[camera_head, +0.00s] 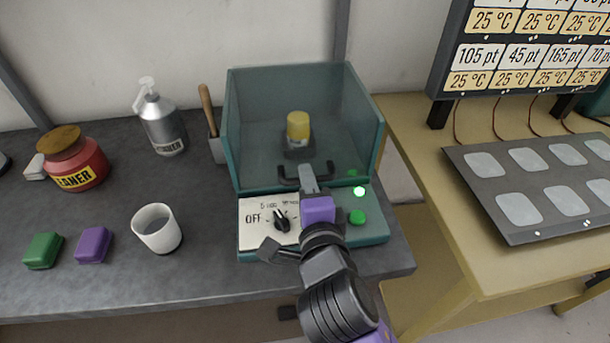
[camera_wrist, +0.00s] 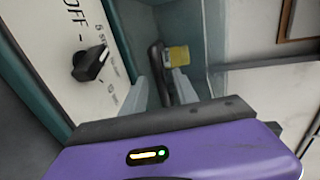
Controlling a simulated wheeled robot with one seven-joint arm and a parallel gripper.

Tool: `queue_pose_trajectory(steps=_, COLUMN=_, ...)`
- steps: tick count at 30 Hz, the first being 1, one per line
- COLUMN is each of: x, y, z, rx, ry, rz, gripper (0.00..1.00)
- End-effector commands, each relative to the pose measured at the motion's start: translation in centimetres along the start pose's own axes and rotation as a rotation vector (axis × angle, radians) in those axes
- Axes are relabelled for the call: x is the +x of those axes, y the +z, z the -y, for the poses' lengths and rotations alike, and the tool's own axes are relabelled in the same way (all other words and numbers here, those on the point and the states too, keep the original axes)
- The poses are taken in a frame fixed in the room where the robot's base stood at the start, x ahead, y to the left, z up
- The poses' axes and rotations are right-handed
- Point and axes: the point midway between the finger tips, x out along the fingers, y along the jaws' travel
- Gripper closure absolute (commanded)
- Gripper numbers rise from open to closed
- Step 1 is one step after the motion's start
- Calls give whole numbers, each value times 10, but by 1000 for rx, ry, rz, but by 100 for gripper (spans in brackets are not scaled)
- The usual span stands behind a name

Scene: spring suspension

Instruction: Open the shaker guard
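The shaker guard (camera_head: 245,120) is a clear teal-tinted box over the shaker, and it looks closed. A dark handle (camera_head: 289,184) runs along its lower front edge. My gripper (camera_head: 307,172) is at the right part of this handle. A yellow-capped container (camera_head: 298,126) stands on the shaker inside the guard.
A white cup (camera_head: 157,230) and a red jar (camera_head: 79,166) stand to the left. A tan table (camera_head: 420,130) is to the right.

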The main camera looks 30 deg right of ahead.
Motion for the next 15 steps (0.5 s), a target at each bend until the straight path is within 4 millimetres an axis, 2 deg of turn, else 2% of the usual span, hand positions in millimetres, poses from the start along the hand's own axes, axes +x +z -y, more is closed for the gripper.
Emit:
queue_pose_trajectory(steps=6, x=18, y=0, z=1, rx=0, ry=-1, rz=0, gripper=64)
queue_pose_trajectory(steps=15, x=20, y=0, z=0, rx=0, ry=0, rz=1, gripper=66)
